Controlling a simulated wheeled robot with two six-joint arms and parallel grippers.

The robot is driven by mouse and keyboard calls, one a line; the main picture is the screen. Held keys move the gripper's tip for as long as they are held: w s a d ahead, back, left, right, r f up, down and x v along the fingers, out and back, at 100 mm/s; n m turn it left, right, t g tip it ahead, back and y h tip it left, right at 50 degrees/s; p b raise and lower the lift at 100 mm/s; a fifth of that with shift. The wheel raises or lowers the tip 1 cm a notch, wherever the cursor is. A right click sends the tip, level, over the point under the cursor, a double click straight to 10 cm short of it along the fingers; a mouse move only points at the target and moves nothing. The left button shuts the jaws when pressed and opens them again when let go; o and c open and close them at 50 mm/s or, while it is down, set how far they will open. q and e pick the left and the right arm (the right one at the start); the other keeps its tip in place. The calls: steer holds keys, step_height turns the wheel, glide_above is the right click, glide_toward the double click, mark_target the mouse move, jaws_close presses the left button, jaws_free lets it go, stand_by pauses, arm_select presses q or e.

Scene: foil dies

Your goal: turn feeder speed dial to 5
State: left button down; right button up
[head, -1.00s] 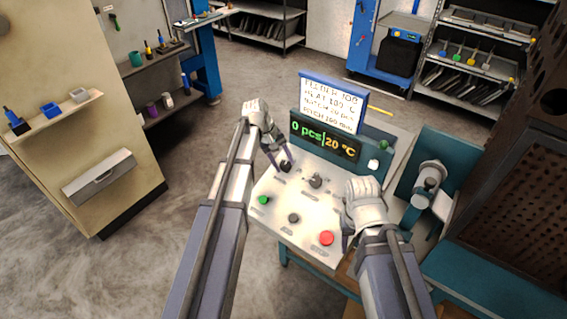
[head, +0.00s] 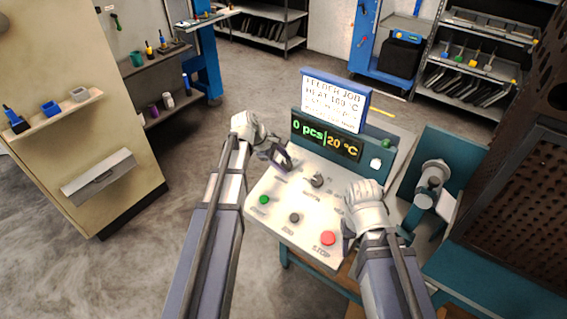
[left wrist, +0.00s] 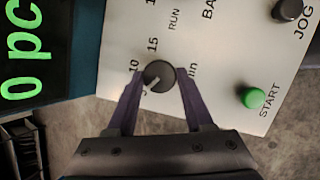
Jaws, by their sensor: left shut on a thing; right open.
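A dark round dial (left wrist: 158,76) with a pale pointer line sits on the white panel in the left wrist view. Marks 10 and 15 and part of a unit label stand around it. The pointer slants to the lower left, toward a mark partly hidden by a finger. My left gripper (left wrist: 160,88) is shut on this dial, one purple finger on each side. In the head view my left gripper (head: 282,160) is at the panel's upper left corner and hides most of the dial. My right gripper (head: 350,232) is open and empty at the panel's right edge.
The panel (head: 268,215) also holds a green start button (head: 264,200), a second dark knob (head: 317,179), a dark jog button (head: 294,217) and a red stop button (head: 328,238). Behind it a display (head: 326,138) reads 0 pcs and 20 °C, below a job sign (head: 336,98).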

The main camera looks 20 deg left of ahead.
arm_select(q)
steer(key=shift+n, duration=0.5)
steer(key=shift+c, duration=1.5)
jaws_free()
steer(key=shift+r, duration=0.1)
steer(key=p+v, duration=0.6)
steer(key=v, duration=0.1)
steer(key=shift+s+r+p, duration=0.2)
steer(key=shift+p, duration=0.1)
steer(key=shift+a, duration=0.15)
